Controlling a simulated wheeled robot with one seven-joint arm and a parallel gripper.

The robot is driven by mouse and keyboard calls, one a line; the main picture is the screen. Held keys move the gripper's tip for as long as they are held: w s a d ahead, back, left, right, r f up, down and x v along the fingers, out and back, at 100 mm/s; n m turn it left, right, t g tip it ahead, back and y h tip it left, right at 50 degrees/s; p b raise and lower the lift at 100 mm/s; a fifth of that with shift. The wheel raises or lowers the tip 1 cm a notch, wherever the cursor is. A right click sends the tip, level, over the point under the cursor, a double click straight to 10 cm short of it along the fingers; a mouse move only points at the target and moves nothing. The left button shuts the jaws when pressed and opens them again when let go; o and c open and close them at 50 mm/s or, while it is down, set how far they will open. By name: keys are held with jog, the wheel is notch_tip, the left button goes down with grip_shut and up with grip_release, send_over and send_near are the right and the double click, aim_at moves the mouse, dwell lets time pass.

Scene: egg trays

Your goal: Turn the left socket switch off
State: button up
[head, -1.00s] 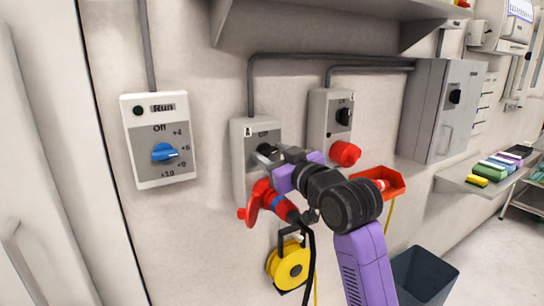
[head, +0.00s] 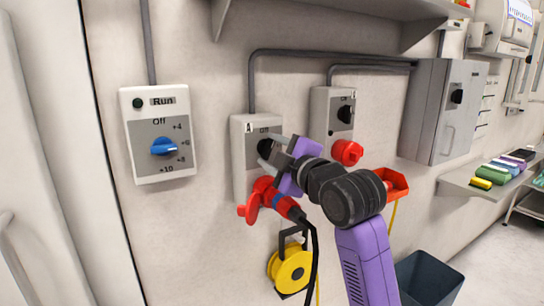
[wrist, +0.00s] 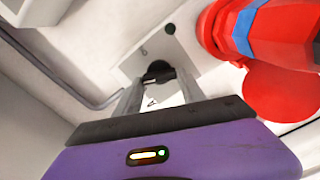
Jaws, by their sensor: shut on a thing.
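The left socket box (head: 240,165), marked A, is a pale grey box on the wall with a grey face plate. Its black rotary knob (head: 265,146) sits below a label that is partly covered. My gripper (head: 272,150) is at the knob with its two fingers on either side of it, shut on it. In the wrist view the knob (wrist: 158,70) shows between the fingertips (wrist: 160,84). The knob's exact pointing is hard to read behind the fingers. A red plug (head: 268,196) with a black cable is at the box's lower end, just below my gripper.
A second socket box (head: 320,120) with a black knob and red cap (head: 347,152) is to the right. A thermostat box (head: 160,130) with a blue knob is to the left. A yellow cable reel (head: 290,268) hangs below; a red tray (head: 395,183) is at right.

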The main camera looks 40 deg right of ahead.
jog(key=n+b, duration=0.1)
jog(key=n, duration=0.1)
jog(key=n+b, duration=0.1)
jog(key=n, duration=0.1)
jog(key=shift+f+n, duration=0.2)
jog(key=shift+n, duration=0.2)
dwell(0.4)
jog(key=o, duration=1.4)
jog(key=shift+c, duration=0.2)
jog(key=shift+b+v, duration=0.4)
jog(key=shift+v, duration=3.5)
jog(key=shift+r, duration=0.1)
